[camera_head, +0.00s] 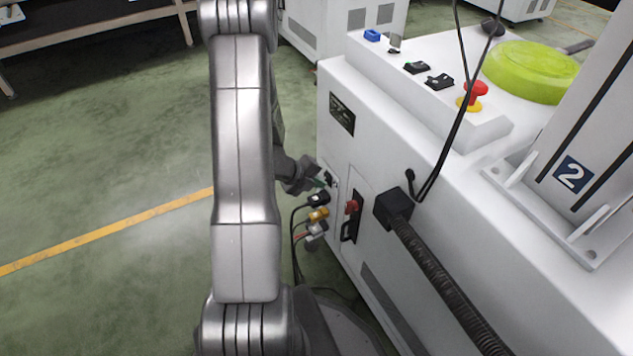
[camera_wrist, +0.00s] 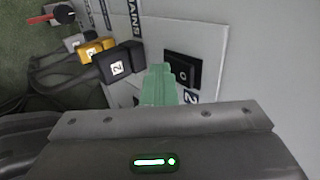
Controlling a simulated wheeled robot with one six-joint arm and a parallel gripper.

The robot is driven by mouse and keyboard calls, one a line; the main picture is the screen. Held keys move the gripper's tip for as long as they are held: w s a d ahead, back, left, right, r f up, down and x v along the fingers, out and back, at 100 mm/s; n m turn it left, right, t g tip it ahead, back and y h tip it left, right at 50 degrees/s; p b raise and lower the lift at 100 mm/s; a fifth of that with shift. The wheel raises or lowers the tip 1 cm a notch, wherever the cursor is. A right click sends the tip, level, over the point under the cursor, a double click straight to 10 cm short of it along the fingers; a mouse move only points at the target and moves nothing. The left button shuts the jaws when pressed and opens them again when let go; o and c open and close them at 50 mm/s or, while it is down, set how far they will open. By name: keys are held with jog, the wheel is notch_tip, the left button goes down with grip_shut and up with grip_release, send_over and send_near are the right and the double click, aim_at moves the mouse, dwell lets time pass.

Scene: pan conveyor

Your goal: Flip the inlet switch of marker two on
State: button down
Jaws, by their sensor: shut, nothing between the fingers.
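Marker two is the white cabinet (camera_head: 335,75) with a "2" plate (camera_head: 572,175) on its post. The inlet switch (camera_wrist: 182,67) is a black rocker on the cabinet's side in the wrist view, with an O mark showing on its upper part. It also shows small and dark in the head view (camera_head: 330,178). My gripper (camera_wrist: 160,72) is shut and empty, its green fingertips just left of the switch and overlapping its left edge in the picture. I cannot tell whether they touch it. In the head view, my gripper (camera_head: 321,183) is at the cabinet's side.
Beside the switch are a black plug (camera_wrist: 117,66) marked 2, a yellow plug (camera_wrist: 95,50) and a grey plug (camera_wrist: 76,42), with cables hanging left. Open floor lies left.

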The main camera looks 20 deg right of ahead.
jog(key=shift+r, duration=0.1)
jog(key=shift+r+p, duration=0.8)
jog(key=shift+p, duration=0.05)
